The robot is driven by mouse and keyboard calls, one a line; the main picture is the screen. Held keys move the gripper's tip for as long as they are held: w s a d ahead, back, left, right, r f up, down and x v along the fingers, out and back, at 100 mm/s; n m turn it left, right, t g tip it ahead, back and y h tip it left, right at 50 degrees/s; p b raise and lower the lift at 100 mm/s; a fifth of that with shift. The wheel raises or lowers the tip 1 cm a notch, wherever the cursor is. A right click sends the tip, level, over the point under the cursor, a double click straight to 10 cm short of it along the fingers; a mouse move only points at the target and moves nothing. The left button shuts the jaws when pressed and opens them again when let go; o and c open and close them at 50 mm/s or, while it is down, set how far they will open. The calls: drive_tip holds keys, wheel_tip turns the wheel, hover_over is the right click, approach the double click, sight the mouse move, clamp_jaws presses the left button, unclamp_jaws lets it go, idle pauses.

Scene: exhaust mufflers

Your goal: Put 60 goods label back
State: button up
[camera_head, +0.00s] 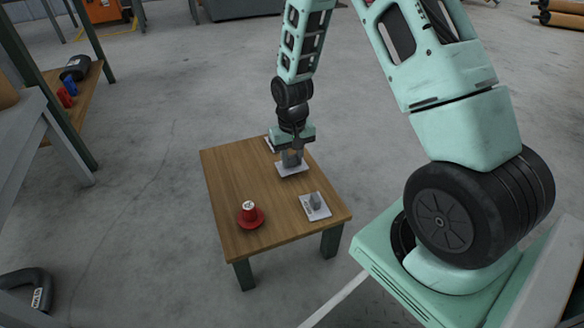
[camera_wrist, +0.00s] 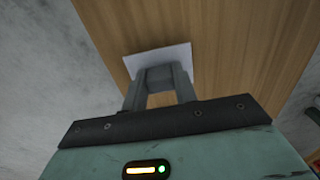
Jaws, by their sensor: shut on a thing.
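My gripper (camera_head: 291,158) points down over the far part of the wooden table and is shut on the grey grip of a white goods label (camera_head: 293,170). In the wrist view, the closed fingers (camera_wrist: 160,76) sit in front of the white plate (camera_wrist: 160,55). Its number is hidden, and I cannot tell whether it touches the table. A second white label (camera_head: 318,212) with a grey grip lies near the right edge; its print is too small to read. Another white piece (camera_head: 269,144) is partly hidden behind my gripper.
A red object with a white top stands on a red round base (camera_head: 250,222) at the table's (camera_head: 227,182) front left. The table's left half is otherwise clear. A wooden shelf (camera_head: 85,88) at left holds a black muffler (camera_head: 75,68). Another dark muffler (camera_head: 28,286) shows lower left.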

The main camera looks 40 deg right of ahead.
drive_tip(key=shift+f, duration=0.95)
drive_tip(key=shift+r, duration=0.1)
drive_tip(key=o, duration=0.9)
drive_tip(key=shift+o, duration=0.2)
